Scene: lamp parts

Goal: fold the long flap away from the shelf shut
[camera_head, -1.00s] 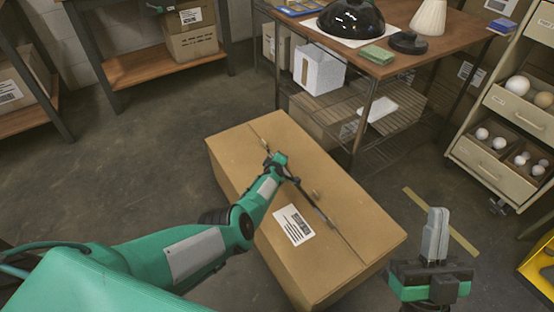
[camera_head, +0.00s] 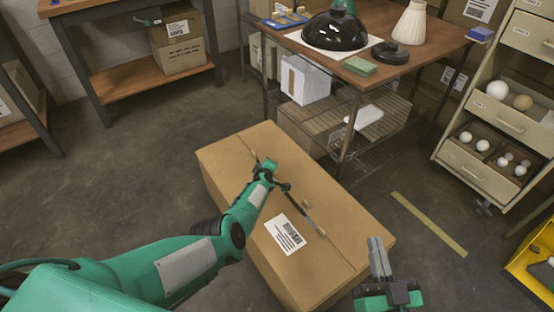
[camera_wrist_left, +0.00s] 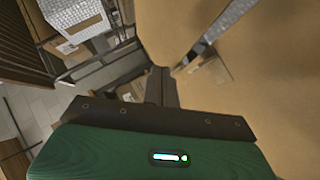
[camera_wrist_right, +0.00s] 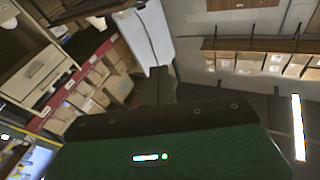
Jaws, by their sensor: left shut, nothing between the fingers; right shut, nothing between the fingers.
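A large cardboard box (camera_head: 345,215) stands on the floor in the head view. Its two long flaps lie about flat over the top, meeting along a lengthwise seam with a narrow dark gap in the middle. The long flap away from the shelf (camera_head: 262,260) carries a white printed label, and my left arm crosses over it. My left gripper (camera_head: 284,187) is shut and empty at the seam; whether it touches the cardboard I cannot tell. The left wrist view shows cardboard (camera_wrist_left: 275,90) close by. My right gripper (camera_head: 378,256) is shut and empty by the box's near right corner.
A table (camera_head: 435,42) with a wire shelf below stands close behind the box, holding a black lamp shade (camera_head: 336,30). A drawer cabinet (camera_head: 478,165) stands at right, a yellow bin (camera_head: 528,278) at the lower right. Floor left of the box is clear.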

